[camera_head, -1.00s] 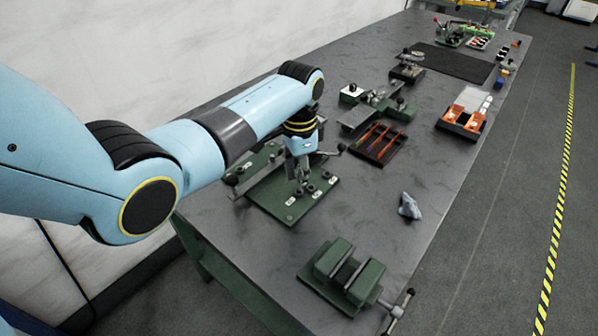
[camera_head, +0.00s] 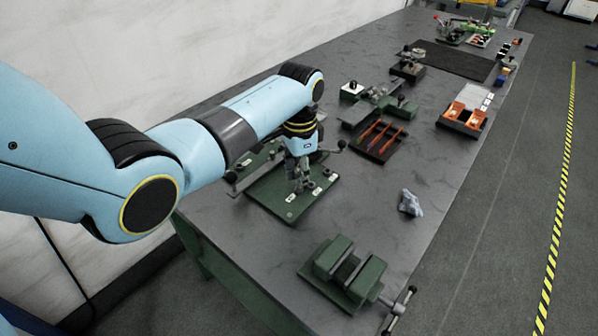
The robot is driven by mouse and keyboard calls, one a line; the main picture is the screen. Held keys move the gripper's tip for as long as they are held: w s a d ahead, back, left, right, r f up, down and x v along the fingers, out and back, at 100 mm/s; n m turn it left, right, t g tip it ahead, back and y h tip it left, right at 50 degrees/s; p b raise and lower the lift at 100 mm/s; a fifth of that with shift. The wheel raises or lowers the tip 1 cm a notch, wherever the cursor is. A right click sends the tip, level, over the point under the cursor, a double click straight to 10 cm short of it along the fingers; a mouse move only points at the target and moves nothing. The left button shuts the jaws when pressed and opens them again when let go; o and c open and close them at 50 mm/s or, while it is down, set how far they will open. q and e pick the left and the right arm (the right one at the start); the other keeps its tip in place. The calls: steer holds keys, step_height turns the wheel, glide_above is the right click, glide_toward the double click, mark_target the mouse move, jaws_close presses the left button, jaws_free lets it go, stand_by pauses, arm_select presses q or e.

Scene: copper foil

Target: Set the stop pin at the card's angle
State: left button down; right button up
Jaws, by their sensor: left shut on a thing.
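A green plate (camera_head: 291,208) lies on the bench, with small white labels and dark round holes or bushes along its front part. A grey bar with a dark ball knob (camera_head: 342,144) shows behind my wrist. My left gripper (camera_head: 300,187) points down over the front part of the plate, among the labelled spots. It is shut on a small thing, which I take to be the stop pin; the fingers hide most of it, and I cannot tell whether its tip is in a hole. The card's angle cannot be read here. My right gripper is out of view.
A green vise (camera_head: 345,272) stands at the front edge. A crumpled grey-blue cloth (camera_head: 410,203) lies right of the plate. A dark tray (camera_head: 379,142) with orange-handled tools and an orange-filled tray (camera_head: 461,120) lie further back. The bench between plate and cloth is clear.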

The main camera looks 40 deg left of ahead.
arm_select(q)
steer(key=shift+f+b, duration=0.5)
steer(key=shift+f, duration=0.35)
stand_by(0.9)
steer(key=c, duration=1.6)
jaws_free()
steer(key=shift+c, duration=0.2)
steer(key=shift+r, duration=0.1)
steer(key=shift+r+p, duration=1.45)
steer(key=shift+p, duration=0.5)
steer(key=o, duration=0.6)
steer(key=shift+c, duration=0.2)
steer(key=shift+r, duration=0.1)
